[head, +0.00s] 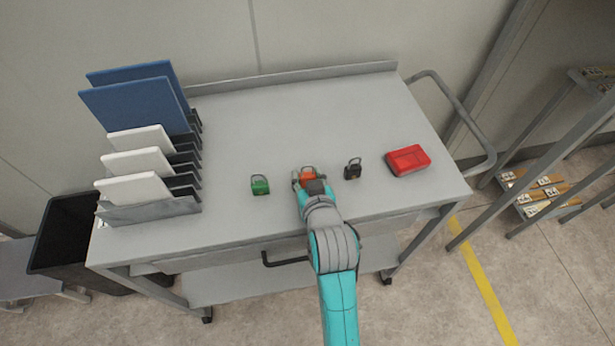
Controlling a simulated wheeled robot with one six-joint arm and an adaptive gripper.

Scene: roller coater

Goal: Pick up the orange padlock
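The orange padlock (307,173) stands on the grey cart top near its front middle. My gripper (308,180) is right at it, coming from the front, and hides its lower part. The fingers seem to lie on either side of the padlock, but I cannot tell whether they touch it or are shut on it. A green padlock (260,185) stands to the left and a black padlock (352,169) to the right, both apart from my gripper.
A red box (407,160) lies on the cart's right side. A rack (150,212) with white and blue panels stands at the left end. The cart top (290,120) behind the padlocks is clear. A raised edge runs along the back, and a handle (465,120) at the right.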

